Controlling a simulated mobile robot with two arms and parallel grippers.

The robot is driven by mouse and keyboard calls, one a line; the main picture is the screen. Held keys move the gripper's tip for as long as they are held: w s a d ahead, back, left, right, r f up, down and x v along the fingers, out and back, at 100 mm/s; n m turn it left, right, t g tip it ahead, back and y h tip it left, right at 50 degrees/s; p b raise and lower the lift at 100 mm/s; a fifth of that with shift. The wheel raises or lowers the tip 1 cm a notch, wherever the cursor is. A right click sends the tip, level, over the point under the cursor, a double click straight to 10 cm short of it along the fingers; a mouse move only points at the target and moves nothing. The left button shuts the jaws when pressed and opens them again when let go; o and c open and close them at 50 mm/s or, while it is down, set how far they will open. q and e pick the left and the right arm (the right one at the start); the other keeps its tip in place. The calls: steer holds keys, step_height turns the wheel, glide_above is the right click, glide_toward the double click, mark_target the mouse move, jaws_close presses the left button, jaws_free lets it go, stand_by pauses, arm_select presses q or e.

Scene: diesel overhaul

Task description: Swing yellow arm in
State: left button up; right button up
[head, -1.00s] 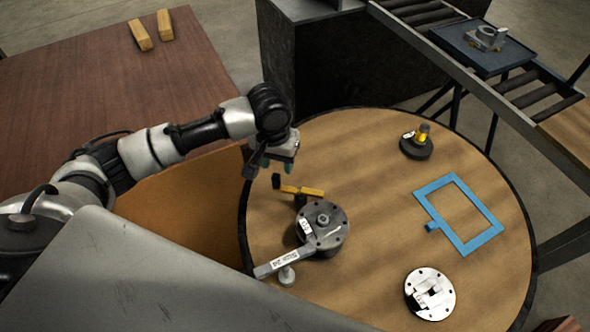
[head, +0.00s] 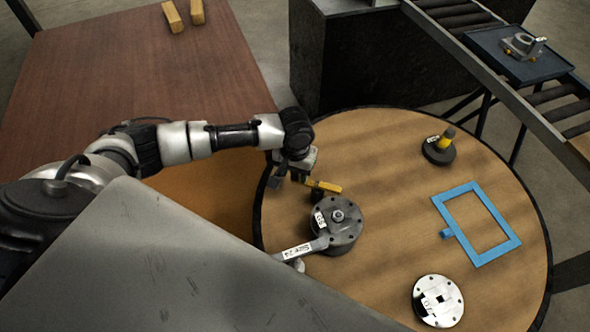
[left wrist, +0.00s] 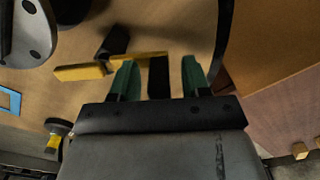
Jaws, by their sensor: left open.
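The yellow arm (head: 325,186) is a short yellow bar beside the dark round flanged part on the round wooden table. In the left wrist view the yellow arm (left wrist: 84,72) runs toward my fingers and ends in a black block (left wrist: 158,78). My left gripper (head: 290,179) is at the black end of the arm, near the table's left edge. In the wrist view the green fingertips of my left gripper (left wrist: 160,80) are apart, with the black block between them. I cannot tell whether either finger touches it. My right gripper is not in view.
The flanged part (head: 343,224) has a grey labelled lever (head: 302,250). A blue frame (head: 468,188), a silver disc (head: 438,300) and a black base with a yellow top (head: 438,150) are farther right on the table. A brown table (head: 120,80) is at the left.

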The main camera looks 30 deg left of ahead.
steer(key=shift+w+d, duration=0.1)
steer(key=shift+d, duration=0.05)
arm_select(q)
jaws_close()
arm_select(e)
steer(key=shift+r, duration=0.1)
